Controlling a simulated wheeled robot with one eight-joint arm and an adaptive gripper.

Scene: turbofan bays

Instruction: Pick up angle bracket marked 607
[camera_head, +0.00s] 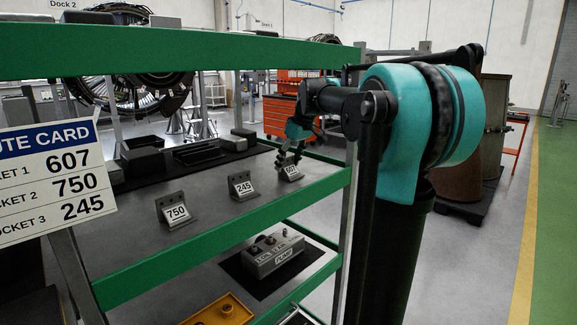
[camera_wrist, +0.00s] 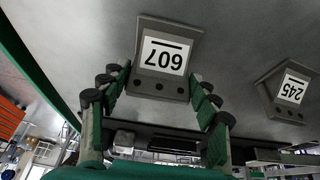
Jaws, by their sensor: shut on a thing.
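The angle bracket marked 607 (camera_head: 289,172) is a small grey plate with a white label, at the right end of the grey shelf in the head view. In the wrist view the 607 bracket (camera_wrist: 164,60) appears upside down between my fingers. My gripper (camera_head: 291,152) reaches down to it from above and behind. In the wrist view my gripper (camera_wrist: 160,88) has a green-padded finger at each side edge of the bracket, shut on it. Whether the bracket touches the shelf is hard to tell.
The 245 bracket (camera_head: 242,185) and the 750 bracket (camera_head: 174,209) stand to the left on the same shelf. Dark trays (camera_head: 198,152) lie behind. A green rail (camera_head: 225,232) edges the shelf front. A route card (camera_head: 50,182) lists 607, 750, 245. A pump box (camera_head: 273,254) sits below.

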